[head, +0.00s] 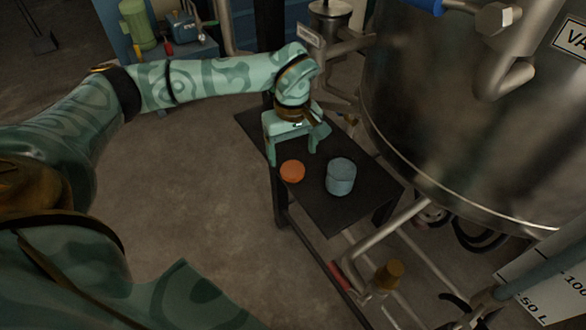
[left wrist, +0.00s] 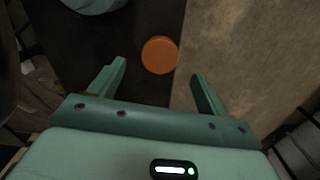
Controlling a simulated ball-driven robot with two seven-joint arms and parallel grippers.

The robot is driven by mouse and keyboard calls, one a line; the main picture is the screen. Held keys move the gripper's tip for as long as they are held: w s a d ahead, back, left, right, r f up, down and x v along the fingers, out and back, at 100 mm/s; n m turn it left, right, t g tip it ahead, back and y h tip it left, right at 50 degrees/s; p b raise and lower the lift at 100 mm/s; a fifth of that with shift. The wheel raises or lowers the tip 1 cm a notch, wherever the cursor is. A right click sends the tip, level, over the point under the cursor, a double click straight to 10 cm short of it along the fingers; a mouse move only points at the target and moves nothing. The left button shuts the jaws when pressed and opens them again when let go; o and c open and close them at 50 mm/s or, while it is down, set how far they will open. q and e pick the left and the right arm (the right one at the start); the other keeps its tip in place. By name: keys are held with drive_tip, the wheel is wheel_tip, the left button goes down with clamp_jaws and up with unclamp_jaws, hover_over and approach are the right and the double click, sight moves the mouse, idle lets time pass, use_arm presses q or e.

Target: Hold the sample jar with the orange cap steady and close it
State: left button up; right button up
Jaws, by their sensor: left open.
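The orange cap (head: 292,171) lies on the dark table, to the left of the grey-blue sample jar (head: 341,177) and apart from it. The jar stands upright; whether its top is open I cannot tell. My left gripper (head: 292,160) is open and empty, just behind the cap in the head view. In the left wrist view the orange cap (left wrist: 160,55) shows ahead of the gap between the open fingers (left wrist: 160,80). Part of the jar (left wrist: 95,4) is cut off at the top edge there. My right gripper is not in view.
The small dark table (head: 325,212) has its left edge close to the cap. A large steel vessel (head: 440,130) stands right behind it. Pipes with a red-handled valve (head: 342,277) run below the table's front. Open floor (head: 190,200) lies to the left.

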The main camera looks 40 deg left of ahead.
sight(293, 169)
use_arm(q)
wheel_tip(293, 169, down, 5)
drive_tip(key=shift+f+b, duration=0.2)
drive_tip(key=shift+b, duration=0.75)
drive_tip(key=shift+r, duration=0.1)
drive_tip(key=c, duration=1.1)
